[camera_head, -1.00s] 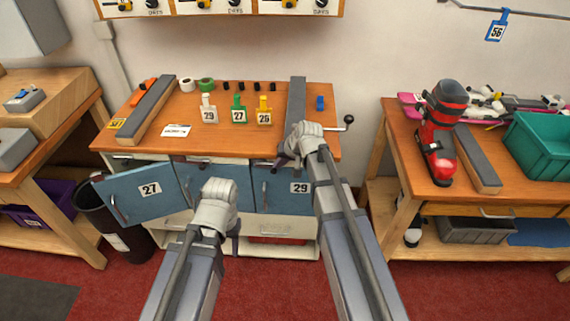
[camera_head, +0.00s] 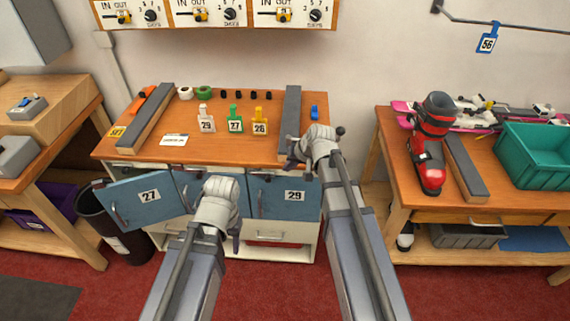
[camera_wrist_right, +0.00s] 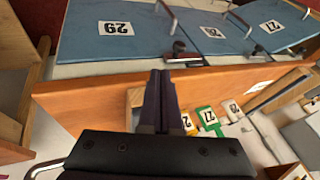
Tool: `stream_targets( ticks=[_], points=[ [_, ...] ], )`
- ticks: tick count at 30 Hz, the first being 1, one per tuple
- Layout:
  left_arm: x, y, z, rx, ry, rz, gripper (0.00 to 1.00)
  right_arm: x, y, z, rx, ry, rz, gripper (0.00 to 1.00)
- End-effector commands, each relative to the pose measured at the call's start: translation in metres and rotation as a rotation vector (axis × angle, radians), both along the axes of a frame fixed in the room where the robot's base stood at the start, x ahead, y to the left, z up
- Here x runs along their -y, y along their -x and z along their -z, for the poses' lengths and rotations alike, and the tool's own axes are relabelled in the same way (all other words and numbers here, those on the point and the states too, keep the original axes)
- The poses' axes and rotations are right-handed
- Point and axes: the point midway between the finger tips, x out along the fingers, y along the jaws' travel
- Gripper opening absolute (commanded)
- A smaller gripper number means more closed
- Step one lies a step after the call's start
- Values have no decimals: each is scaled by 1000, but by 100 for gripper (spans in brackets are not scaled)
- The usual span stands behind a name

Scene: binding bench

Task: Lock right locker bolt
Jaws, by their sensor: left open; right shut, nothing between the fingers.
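The right locker door (camera_head: 285,197) is blue, carries the number 29 and looks closed below the bench top. In the right wrist view it shows at the top (camera_wrist_right: 88,35). Its bolt (camera_wrist_right: 183,55), a short metal bar with a dark knob, sits at the door's top edge. My right gripper (camera_head: 297,165) is at the bench's front edge above this door. In the wrist view its fingers (camera_wrist_right: 160,75) are shut, empty and beside the bolt; I cannot tell whether they touch it. My left gripper (camera_head: 235,238) is open and empty, low in front of the middle door.
The left door (camera_head: 150,198), number 27, stands ajar. A second bolt (camera_wrist_right: 258,50) is on the middle door. The bench top (camera_head: 215,150) holds numbered tags (camera_head: 235,122) and a grey-topped block (camera_head: 291,110) near my right gripper. A black knob (camera_head: 340,130) is beside my right wrist.

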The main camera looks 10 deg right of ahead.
Motion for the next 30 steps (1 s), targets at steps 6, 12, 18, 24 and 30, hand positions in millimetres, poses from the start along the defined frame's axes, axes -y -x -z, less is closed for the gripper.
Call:
stream_targets(
  ticks=[6, 12, 18, 24, 30],
  points=[
    [0, 0, -39, 0, 0, 0, 50, 10, 17, -40, 1, 0, 1, 0],
    [0, 0, -50, 0, 0, 0, 50, 16, 24, -50, 1, 0, 0, 0],
    [0, 0, -49, 0, 0, 0, 50, 16, 24, -49, 1, 1, -1, 0],
    [0, 0, -49, 0, 0, 0, 50, 16, 24, -49, 1, 1, -1, 0],
    [0, 0, -49, 0, 0, 0, 50, 6, 33, -47, -18, 16, -27, 0]
  ],
)
